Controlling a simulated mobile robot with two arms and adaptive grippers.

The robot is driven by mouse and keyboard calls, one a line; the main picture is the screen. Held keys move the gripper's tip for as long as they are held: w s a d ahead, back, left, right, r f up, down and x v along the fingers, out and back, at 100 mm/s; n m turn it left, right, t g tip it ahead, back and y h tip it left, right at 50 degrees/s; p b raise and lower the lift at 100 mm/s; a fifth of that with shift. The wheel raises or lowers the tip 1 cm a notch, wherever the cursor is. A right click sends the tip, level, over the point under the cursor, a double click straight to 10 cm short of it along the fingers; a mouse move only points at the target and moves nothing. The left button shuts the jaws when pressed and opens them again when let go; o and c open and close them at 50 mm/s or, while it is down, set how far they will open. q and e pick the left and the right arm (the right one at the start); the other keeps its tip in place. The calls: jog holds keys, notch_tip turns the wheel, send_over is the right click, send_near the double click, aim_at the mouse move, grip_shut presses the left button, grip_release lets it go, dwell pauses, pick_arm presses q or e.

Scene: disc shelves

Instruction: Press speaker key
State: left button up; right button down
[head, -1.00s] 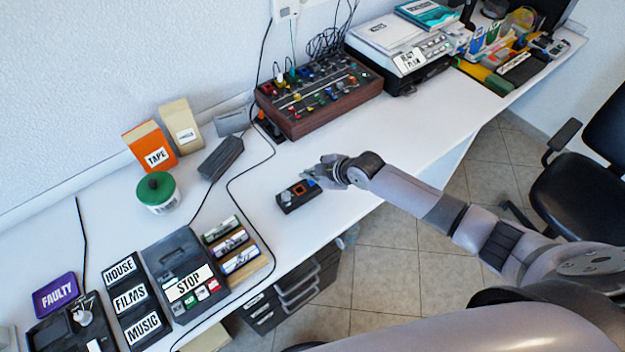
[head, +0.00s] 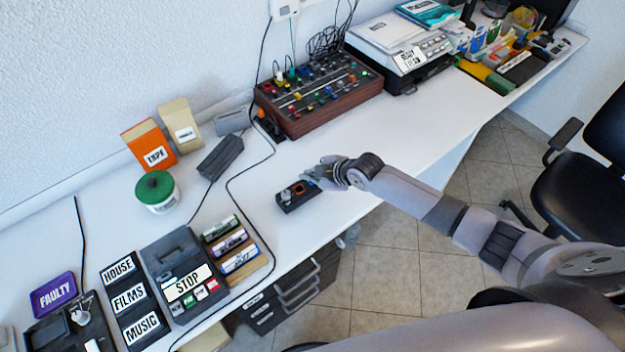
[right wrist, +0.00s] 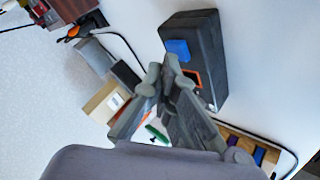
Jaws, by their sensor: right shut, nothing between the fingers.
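A small black box with keys (head: 290,205) lies on the white table near its front edge. In the right wrist view the black box (right wrist: 210,50) shows a blue key (right wrist: 177,49) and an orange-edged part (right wrist: 192,78). I cannot read a speaker label on either. My right gripper (head: 311,178) is at the right end of the box, in front of the blue key in the head view. In the right wrist view my gripper (right wrist: 163,72) is shut and empty, its tips close to the blue key. I cannot tell whether they touch. My left gripper is out of view.
A mixer (head: 320,95) with knobs stands behind the box. A black tape player (head: 178,262) with a STOP label and several cassettes (head: 230,243) are to the left. A loose black cable (head: 232,195) runs across the table. The table right of the mixer's front is clear.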

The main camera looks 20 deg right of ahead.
aim_at(311, 182)
jog(key=shift+f, duration=0.25)
dwell(0.5)
jog(key=shift+r, duration=0.1)
jog(key=shift+r+p, duration=0.45)
jog(key=shift+r, duration=0.25)
notch_tip(311, 182, up, 6)
jog(key=p, duration=0.5)
dwell(0.3)
